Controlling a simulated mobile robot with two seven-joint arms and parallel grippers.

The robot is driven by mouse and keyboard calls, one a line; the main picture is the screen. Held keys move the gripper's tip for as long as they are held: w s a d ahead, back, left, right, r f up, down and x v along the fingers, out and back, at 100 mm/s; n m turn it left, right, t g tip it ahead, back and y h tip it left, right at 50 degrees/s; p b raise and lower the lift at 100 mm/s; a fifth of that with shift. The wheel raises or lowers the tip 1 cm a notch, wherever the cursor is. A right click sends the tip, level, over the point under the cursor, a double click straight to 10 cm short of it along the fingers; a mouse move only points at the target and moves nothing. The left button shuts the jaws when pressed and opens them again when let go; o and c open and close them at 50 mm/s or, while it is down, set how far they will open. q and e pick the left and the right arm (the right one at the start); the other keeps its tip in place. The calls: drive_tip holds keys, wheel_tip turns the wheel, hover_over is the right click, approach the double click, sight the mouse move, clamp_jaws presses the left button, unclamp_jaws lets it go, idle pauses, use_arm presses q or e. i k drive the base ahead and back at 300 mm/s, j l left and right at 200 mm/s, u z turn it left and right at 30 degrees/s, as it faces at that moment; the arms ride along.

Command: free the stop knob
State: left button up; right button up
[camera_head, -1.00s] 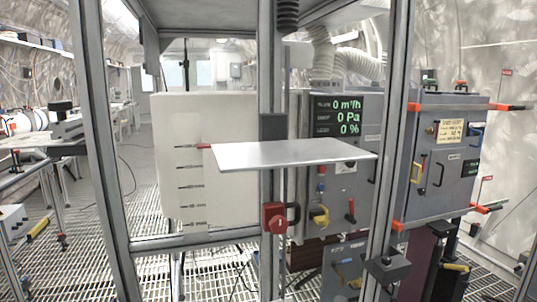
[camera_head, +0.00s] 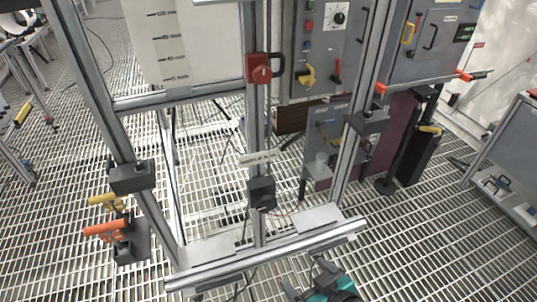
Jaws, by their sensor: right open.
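A red box (camera_head: 258,68) with a round red knob on its front is mounted on the middle upright of the metal frame. A dark loop stands out from its right side. I cannot tell whether the loop holds the knob. My right gripper (camera_head: 308,279), black with teal parts, is at the bottom edge, low in front of the frame's lower bar. It is open, with nothing seen between its fingers, and far below the red box. My left gripper is not in view.
The metal frame's lower bar (camera_head: 270,256) crosses in front of the grated floor. Orange (camera_head: 105,228) and yellow (camera_head: 107,200) handles stick out at the left post. A dark box (camera_head: 262,192) sits low on the middle upright. A grey control panel (camera_head: 325,50) stands behind.

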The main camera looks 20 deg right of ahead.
sight(263, 75)
drive_tip(key=i+l+u, duration=0.15)
drive_tip(key=l+u, duration=0.15)
drive_tip(key=l, duration=0.55)
drive_tip(key=l+u, duration=0.25)
drive_tip(key=l, duration=0.65)
drive_tip(key=i, duration=0.05)
